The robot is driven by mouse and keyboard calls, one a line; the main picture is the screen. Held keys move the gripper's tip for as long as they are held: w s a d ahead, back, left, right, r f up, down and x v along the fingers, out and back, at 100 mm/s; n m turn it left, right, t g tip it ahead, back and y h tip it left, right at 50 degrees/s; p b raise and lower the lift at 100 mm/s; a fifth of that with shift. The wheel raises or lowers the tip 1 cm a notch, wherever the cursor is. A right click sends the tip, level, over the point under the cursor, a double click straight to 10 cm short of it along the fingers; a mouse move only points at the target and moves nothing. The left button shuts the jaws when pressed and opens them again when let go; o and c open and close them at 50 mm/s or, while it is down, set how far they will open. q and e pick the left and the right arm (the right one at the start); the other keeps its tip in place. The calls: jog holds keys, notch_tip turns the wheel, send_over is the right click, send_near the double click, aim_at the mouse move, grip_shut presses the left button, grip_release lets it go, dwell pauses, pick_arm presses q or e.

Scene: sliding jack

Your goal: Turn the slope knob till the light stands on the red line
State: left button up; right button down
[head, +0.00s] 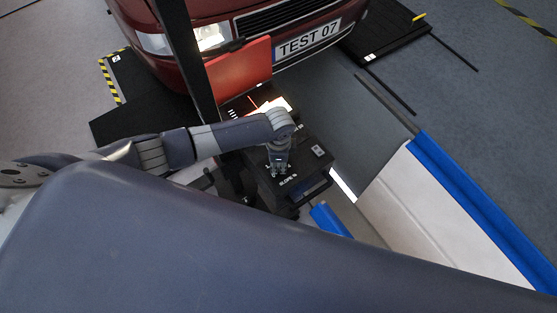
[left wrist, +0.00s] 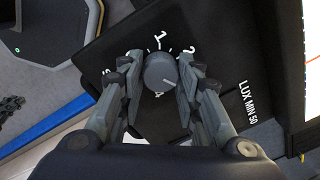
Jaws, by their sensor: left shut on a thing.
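The slope knob (left wrist: 160,72) is a round grey knob on a black panel (left wrist: 225,50), with white figures around it, 1 and 2 among them. A short white mark on the knob points to the lower right in the left wrist view. My left gripper (left wrist: 160,82) is shut on the knob, one finger on each side. In the head view my left gripper (head: 279,171) points down onto the black tester box (head: 315,172) and hides the knob. A bright light patch (head: 281,104) shows on the tester, right of a short red line (head: 253,102). My right gripper is not in view.
A red car (head: 235,25) with a lit headlamp (head: 211,37) stands behind the tester. A red panel (head: 238,72) and a dark upright post (head: 190,60) stand close to my left arm. A blue-edged white ramp (head: 425,210) lies at the right.

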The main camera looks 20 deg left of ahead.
pick_arm(q)
jog(key=o, duration=1)
jog(key=shift+o, duration=0.2)
jog(key=shift+r, duration=0.1)
notch_tip(320, 180, up, 12)
jog(key=shift+s, duration=0.25)
jog(key=shift+d, duration=0.15)
